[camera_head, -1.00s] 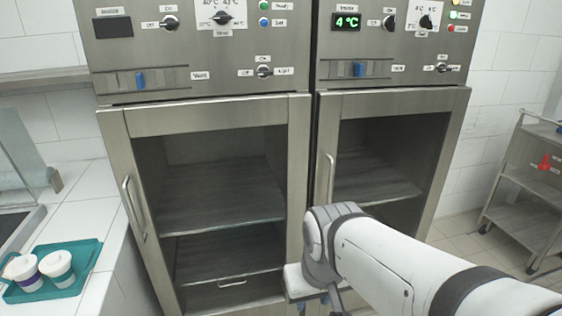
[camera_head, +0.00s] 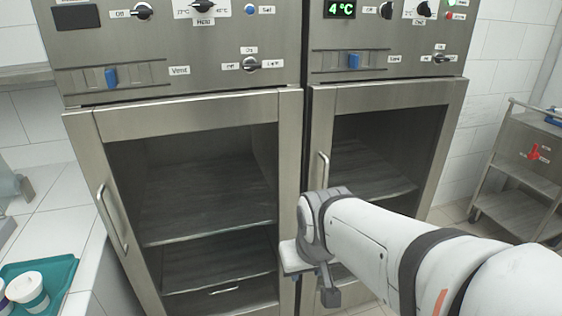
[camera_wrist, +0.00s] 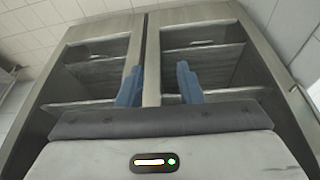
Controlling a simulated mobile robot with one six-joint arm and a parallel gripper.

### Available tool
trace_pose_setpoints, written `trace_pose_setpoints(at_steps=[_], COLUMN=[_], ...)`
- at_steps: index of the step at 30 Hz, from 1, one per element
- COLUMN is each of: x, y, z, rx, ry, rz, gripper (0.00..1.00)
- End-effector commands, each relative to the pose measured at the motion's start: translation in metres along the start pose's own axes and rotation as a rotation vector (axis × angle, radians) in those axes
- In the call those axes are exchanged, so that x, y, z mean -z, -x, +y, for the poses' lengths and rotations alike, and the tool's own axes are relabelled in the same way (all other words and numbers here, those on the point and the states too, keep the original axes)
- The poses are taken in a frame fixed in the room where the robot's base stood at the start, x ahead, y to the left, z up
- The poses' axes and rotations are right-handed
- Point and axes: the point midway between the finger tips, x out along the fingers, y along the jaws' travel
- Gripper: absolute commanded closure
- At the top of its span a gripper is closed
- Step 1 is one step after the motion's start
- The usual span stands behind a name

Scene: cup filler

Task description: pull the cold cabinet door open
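The cold cabinet is the right one, with a green 4 °C display (camera_head: 341,9) above its glazed door (camera_head: 385,150). The door looks shut, with a vertical bar handle (camera_head: 323,170) on its left side. My gripper (camera_head: 328,290) is in front of and below the handle, apart from it; my wrist hides part of the lower door. In the wrist view my gripper (camera_wrist: 158,88) shows two blue fingers spread apart with nothing between them. Beyond the fingers are the steel uprights between both cabinets. I cannot make out the cold door's handle there.
A left cabinet with a shut glazed door (camera_head: 190,180) and its own handle (camera_head: 112,218) stands beside it. A teal tray (camera_head: 60,270) with white cups lies on the left counter. A steel trolley (camera_head: 520,180) stands at the right, with floor between it and the cabinets.

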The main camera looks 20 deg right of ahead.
Motion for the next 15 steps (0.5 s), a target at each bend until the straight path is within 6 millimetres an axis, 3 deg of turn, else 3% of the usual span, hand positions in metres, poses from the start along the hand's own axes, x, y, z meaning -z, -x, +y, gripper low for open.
trace_pose_setpoints(at_steps=[6,12,15], x=[0.084,0.157,0.185], y=[-0.053,-0.085,-0.095], z=[0.041,0.085,0.106], rx=[-0.07,-0.112,-0.121], ry=[-0.066,-0.095,-0.102], rz=[0.302,0.626,0.786], gripper=[0.67,0.67,0.67])
